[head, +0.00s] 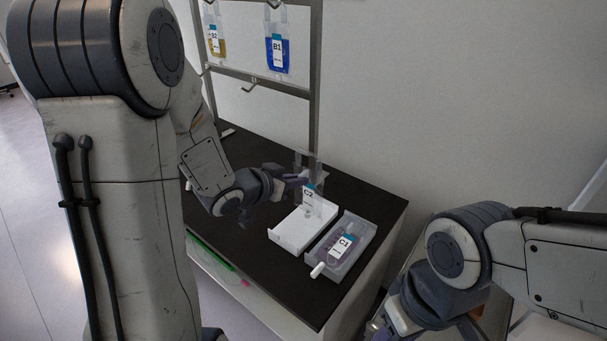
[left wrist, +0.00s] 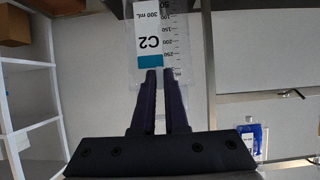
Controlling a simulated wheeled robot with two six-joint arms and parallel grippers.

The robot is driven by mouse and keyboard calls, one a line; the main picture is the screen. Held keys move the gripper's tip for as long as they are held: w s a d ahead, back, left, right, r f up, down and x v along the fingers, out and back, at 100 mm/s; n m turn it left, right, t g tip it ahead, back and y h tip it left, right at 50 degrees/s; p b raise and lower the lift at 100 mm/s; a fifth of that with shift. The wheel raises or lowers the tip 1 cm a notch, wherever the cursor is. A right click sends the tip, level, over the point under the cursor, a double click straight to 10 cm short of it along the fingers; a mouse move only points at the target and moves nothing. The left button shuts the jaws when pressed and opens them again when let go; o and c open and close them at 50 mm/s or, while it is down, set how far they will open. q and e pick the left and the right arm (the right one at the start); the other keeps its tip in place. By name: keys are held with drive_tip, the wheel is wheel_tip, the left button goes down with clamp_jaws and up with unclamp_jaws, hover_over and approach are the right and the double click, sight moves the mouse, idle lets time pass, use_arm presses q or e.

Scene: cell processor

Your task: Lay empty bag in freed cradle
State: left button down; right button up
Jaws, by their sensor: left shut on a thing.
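My left gripper (head: 301,180) is shut on the clear bag labelled C2 (head: 310,196), holding it by its edge; the bag hangs over the far end of the white cradle (head: 290,238). In the left wrist view the two dark fingers (left wrist: 161,76) pinch the C2 bag (left wrist: 149,20), which appears upside down and looks clear and empty. Beside the white cradle, a grey tray (head: 364,243) holds a bag labelled C1 (head: 345,243). My right gripper (head: 376,328) is at the bottom edge, mostly cut off, and its jaws cannot be made out.
A dark bench top (head: 262,262) carries both trays, close to its right edge. A metal rack (head: 316,85) behind holds a blue bag labelled B1 (head: 277,52) and a yellow bag labelled B2 (head: 214,42). An empty hook (head: 250,87) is on the lower bar.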

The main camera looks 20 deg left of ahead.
use_arm(q)
drive_tip(key=w+a+f+p, duration=0.2)
drive_tip(key=w+f, duration=0.5)
drive_tip(key=f, duration=0.2)
drive_tip(key=shift+w+a+f+p, duration=0.15)
drive_tip(key=shift+w+p, duration=0.15)
drive_tip(key=shift+w, duration=0.1)
drive_tip(key=shift+f, duration=0.15)
drive_tip(key=c, duration=0.9)
unclamp_jaws()
drive_tip(key=shift+c, duration=0.2)
